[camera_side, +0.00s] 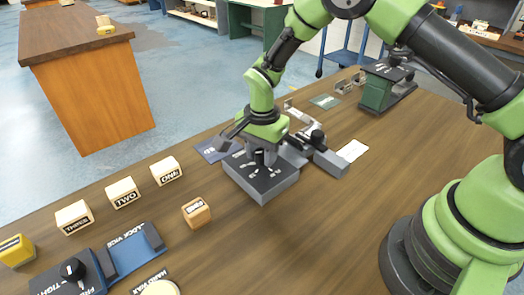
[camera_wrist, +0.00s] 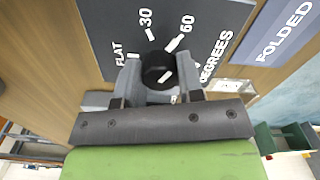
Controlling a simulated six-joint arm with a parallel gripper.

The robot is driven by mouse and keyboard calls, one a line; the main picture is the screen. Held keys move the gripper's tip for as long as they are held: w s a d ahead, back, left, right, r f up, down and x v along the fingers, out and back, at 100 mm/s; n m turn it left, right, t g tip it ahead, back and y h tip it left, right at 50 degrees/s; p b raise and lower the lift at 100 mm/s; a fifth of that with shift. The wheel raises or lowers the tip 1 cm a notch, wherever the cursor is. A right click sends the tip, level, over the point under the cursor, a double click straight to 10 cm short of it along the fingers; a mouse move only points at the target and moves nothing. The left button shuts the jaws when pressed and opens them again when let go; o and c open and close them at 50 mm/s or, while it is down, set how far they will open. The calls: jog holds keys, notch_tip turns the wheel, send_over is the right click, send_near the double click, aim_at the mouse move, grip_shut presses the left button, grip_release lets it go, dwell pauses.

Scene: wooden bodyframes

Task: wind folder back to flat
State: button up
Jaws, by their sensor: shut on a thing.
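The folder is a grey block with a dark top (camera_side: 262,178), seen in the side view under my gripper (camera_side: 264,155). In the wrist view its dark dial face (camera_wrist: 205,22) carries the marks FLAT, 30, 60 and DEGREES. A round black knob (camera_wrist: 158,70) stands on the dial between my gripper's fingers (camera_wrist: 158,76). The fingers are shut on the knob, one on each side. A small pale mark shows on the knob, but I cannot tell which dial mark it points to. A grey bar (camera_side: 332,163) and brackets stand beside the block, partly hidden behind my gripper.
A blue FOLDED mat (camera_wrist: 286,32) lies beside the folder. Wooden blocks ONE (camera_side: 167,171), TWO (camera_side: 123,193) and another (camera_side: 74,217) line the left edge. An orange block (camera_side: 196,212) and a blue vice (camera_side: 130,248) are nearer. A green machine (camera_side: 380,90) stands behind. The right-centre table is clear.

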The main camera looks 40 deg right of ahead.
jog(key=n, duration=0.3)
jog(key=shift+n, duration=0.4)
jog(key=n, duration=0.3)
jog(key=shift+n, duration=0.3)
jog(key=n, duration=1.1)
jog(key=shift+n, duration=2.6)
jog(key=o, duration=0.9)
